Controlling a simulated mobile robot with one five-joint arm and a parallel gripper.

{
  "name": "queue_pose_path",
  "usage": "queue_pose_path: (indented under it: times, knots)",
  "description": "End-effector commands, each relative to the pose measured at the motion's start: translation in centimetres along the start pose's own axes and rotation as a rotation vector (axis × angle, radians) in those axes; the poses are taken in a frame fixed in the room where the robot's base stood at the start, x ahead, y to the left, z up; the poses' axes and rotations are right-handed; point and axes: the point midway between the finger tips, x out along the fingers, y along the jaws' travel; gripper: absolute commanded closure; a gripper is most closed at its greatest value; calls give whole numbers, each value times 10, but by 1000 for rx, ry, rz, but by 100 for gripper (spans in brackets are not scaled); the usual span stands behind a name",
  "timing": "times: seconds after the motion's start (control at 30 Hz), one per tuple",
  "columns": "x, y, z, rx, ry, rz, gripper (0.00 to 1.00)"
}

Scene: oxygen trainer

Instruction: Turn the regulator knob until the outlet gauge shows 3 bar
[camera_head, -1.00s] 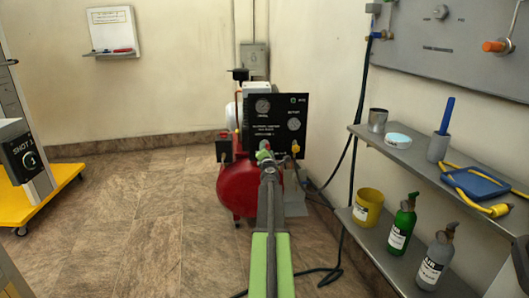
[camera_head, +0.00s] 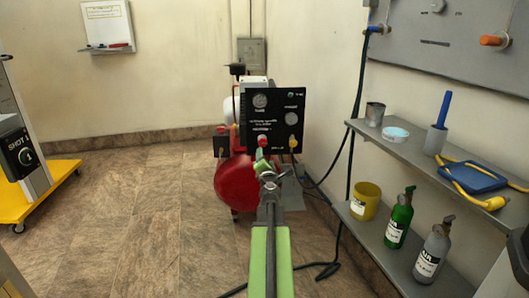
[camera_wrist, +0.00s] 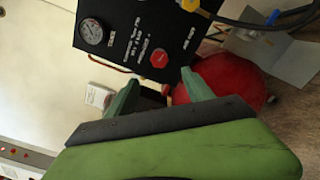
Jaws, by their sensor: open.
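A black regulator panel (camera_head: 273,125) stands above a red tank, with two round gauges. The left gauge (camera_head: 260,101) and the right gauge (camera_head: 291,118) are too small to read in the head view. A red knob (camera_head: 262,140) is low on the panel and also shows in the wrist view (camera_wrist: 159,59). One gauge (camera_wrist: 92,32) shows in the wrist view; its reading is unclear, and the other gauge is out of that frame. My gripper (camera_wrist: 160,90) is open and empty. Its green fingers point toward the panel below the knob in the wrist picture, apart from it.
The red tank (camera_head: 236,185) sits under the panel. A yellow fitting (camera_head: 293,142) with a dark hose is right of the knob. Shelves (camera_head: 408,152) with bottles and cups line the right wall. A yellow cart (camera_head: 45,195) stands left.

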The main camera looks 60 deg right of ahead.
Motion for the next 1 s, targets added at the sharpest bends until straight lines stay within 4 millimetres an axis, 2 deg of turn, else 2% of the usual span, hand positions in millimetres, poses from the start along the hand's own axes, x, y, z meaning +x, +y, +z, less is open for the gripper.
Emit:
queue_pose_path:
  times: [0.03,0.2,0.6,0.7,0.77,0.83,1.0]
  knots:
    - [-16,0,0,0,0,0,40]
    - [-38,0,1,0,-1,-1,40]
    - [-42,0,0,3,0,0,40]
    - [-42,0,0,61,0,0,40]
    - [-42,0,0,144,-3,-1,40]
    - [-42,0,2,338,-11,0,40]
    - [-42,-2,10,1047,-42,16,40]
